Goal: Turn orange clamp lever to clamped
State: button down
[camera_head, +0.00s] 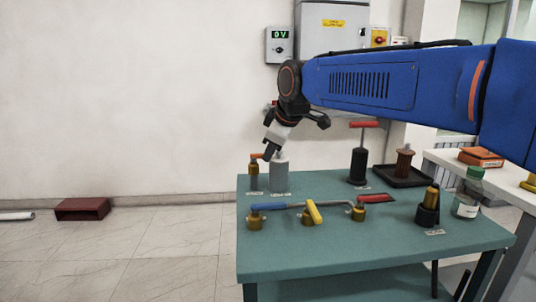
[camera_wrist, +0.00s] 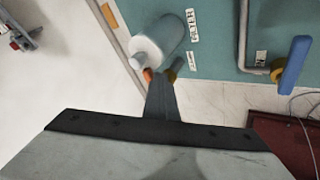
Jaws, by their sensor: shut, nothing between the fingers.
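The orange clamp lever (camera_head: 256,156) sits on top of a small brass fitting (camera_head: 254,172) at the back left of the green table. In the wrist view only a small orange end of the lever (camera_wrist: 148,74) shows, right beside my fingertips; the rest is hidden. My gripper (camera_head: 271,153) points down, tips just right of the lever and in front of the top of a grey cylinder. In the wrist view my gripper (camera_wrist: 162,82) is shut with nothing held. I cannot tell whether it touches the lever.
The grey cylinder (camera_head: 280,178) stands close to the right of the fitting, and shows in the wrist view (camera_wrist: 160,42). A pipe with blue, yellow and red handles (camera_head: 313,212) runs across the table front. A black post with a red T-handle (camera_head: 358,165) stands further right.

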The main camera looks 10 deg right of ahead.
jog(key=shift+w+d+n, duration=0.15)
jog(key=shift+w+n, duration=0.05)
jog(key=shift+n, duration=0.3)
